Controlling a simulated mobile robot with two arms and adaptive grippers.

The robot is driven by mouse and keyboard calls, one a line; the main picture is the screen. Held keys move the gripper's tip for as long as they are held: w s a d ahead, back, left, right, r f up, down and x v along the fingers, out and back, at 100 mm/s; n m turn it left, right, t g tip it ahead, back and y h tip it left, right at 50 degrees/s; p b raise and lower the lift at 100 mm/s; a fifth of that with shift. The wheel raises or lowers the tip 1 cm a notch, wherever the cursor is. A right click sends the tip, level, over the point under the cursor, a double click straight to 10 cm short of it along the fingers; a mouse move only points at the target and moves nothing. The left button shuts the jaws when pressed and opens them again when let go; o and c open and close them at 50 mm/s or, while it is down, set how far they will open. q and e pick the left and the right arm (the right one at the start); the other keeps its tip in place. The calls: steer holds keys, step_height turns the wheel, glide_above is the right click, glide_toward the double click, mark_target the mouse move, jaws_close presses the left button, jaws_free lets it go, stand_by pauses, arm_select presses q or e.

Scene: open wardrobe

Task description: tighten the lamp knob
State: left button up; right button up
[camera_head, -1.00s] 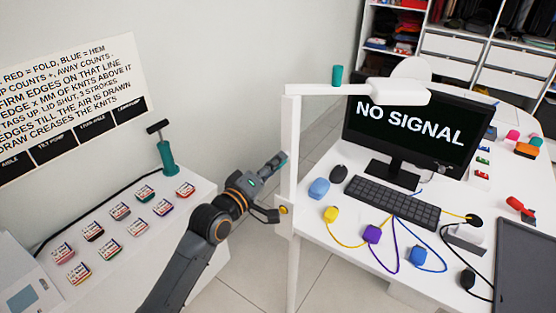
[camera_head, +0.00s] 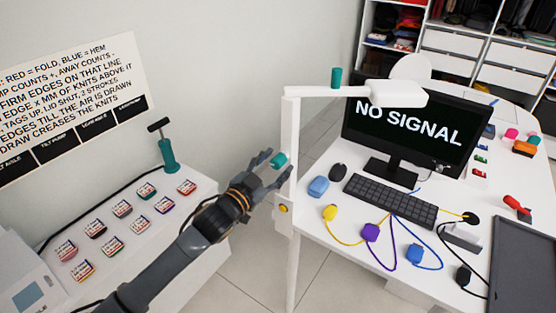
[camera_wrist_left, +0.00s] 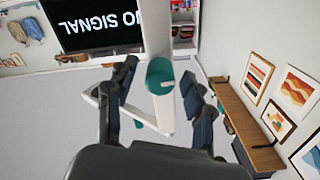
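The white lamp (camera_head: 292,150) has an upright post and a horizontal arm ending in a flat lamp head (camera_head: 397,94). A teal knob (camera_head: 278,160) sits on the side of the post. In the left wrist view the teal knob (camera_wrist_left: 160,78) lies between the fingers. A second teal knob (camera_head: 337,77) stands on top of the lamp arm. My left gripper (camera_head: 272,168) is open beside the post, its fingers on either side of the side knob. In the left wrist view the gripper (camera_wrist_left: 157,82) shows gaps to the knob. My right gripper is out of view.
A yellow round part (camera_head: 283,208) is low on the post. Right of it, the desk holds a monitor (camera_head: 410,130), keyboard (camera_head: 390,200) and colored cabled blocks. A teal pump (camera_head: 166,155) and several small labelled packs stand on the white table (camera_head: 195,210) at left.

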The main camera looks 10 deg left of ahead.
arm_select(q)
steer(key=shift+c, duration=0.4)
steer(key=shift+r+n+p, duration=0.15)
steer(key=shift+n+p, duration=0.55)
steer(key=shift+n, duration=0.5)
steer(key=shift+n+p, duration=0.35)
steer(key=shift+n, duration=0.45)
steer(key=n+p, duration=0.2)
steer(key=n, duration=0.4)
steer(key=shift+n+p, duration=0.3)
steer(key=shift+p, duration=0.05)
steer(key=shift+n+p, duration=0.3)
steer(key=shift+n, duration=0.7)
steer(key=n, duration=0.2)
steer(key=shift+n, duration=1.4)
